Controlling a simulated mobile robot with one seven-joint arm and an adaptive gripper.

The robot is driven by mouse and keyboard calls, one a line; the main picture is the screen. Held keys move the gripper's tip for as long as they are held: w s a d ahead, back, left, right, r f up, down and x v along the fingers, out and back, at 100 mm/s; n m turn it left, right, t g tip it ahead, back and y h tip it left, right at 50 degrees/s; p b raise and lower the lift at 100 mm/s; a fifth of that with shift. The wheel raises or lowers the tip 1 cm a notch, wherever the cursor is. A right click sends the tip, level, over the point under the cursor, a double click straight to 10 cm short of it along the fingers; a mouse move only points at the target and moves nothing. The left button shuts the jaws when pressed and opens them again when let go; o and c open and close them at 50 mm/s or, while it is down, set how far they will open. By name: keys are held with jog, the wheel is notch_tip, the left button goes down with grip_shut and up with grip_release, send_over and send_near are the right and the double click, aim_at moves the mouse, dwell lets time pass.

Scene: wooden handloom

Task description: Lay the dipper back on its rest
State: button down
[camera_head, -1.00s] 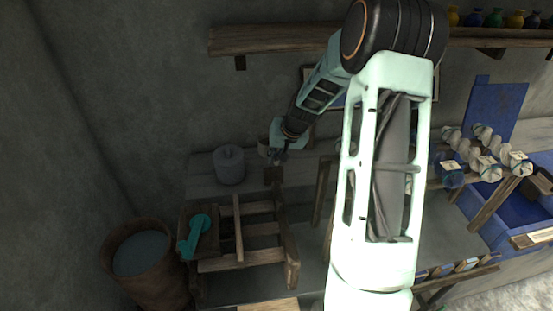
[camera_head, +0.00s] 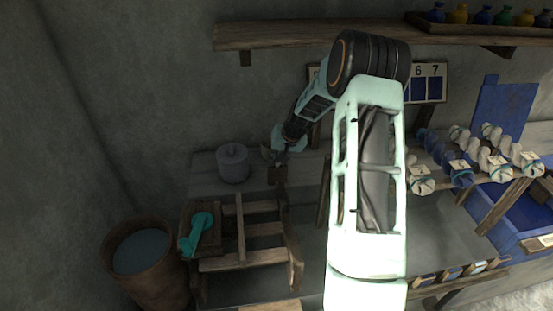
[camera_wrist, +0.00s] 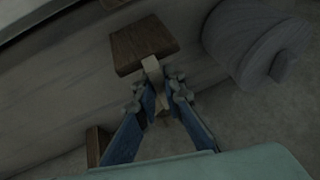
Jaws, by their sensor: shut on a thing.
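My gripper (camera_head: 279,160) is over the back bench, just right of the grey lidded crock. In the wrist view my gripper (camera_wrist: 162,100) is shut on a slim pale piece, which I take for the dipper's handle (camera_wrist: 153,70). The handle meets or overlaps a dark brown wooden block (camera_wrist: 143,44), which also shows just in front of the gripper in the head view (camera_head: 277,174). I cannot tell whether this block is the rest or part of the dipper. The rest of the dipper is hidden or too dark to make out.
The grey crock (camera_head: 233,163) stands close beside the gripper. A brown barrel (camera_head: 142,255) is at lower left. A shelf (camera_head: 300,37) runs above.

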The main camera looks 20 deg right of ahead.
jog(key=c, duration=2)
grip_release()
jog(key=shift+o, duration=0.2)
